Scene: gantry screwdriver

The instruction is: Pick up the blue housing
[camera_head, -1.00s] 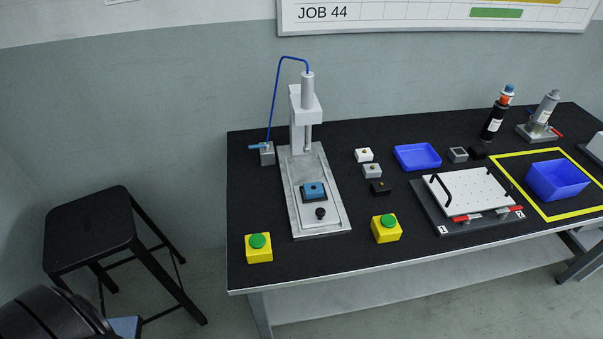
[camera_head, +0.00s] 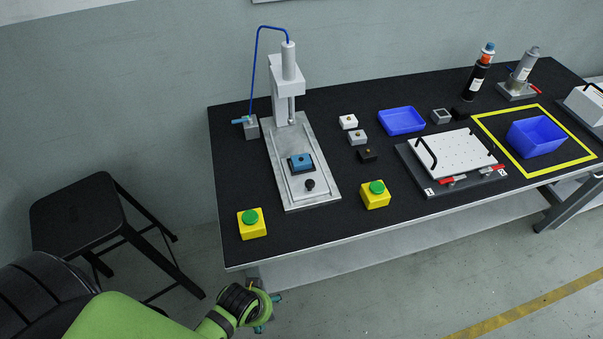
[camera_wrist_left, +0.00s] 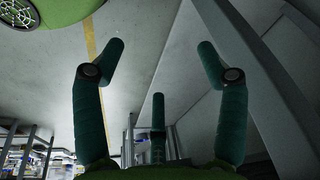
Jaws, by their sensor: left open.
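The blue housing (camera_head: 301,161) is a small blue block with a dark spot on top. It sits in a dark nest on the metal base plate of the gantry screwdriver (camera_head: 288,133), below and in front of its spindle. My left gripper (camera_head: 274,312) is at the bottom of the head view, in front of the table and below its front edge, well away from the housing. In the left wrist view the fingers of my left gripper (camera_wrist_left: 161,58) are spread apart with nothing between them. My right gripper is not in view.
Yellow boxes with green buttons stand left (camera_head: 252,223) and right (camera_head: 375,194) of the gantry. White, grey and black small blocks (camera_head: 357,138), a blue tray (camera_head: 402,121) and a white plate fixture (camera_head: 456,155) lie to the right. A black stool (camera_head: 75,212) stands left of the table.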

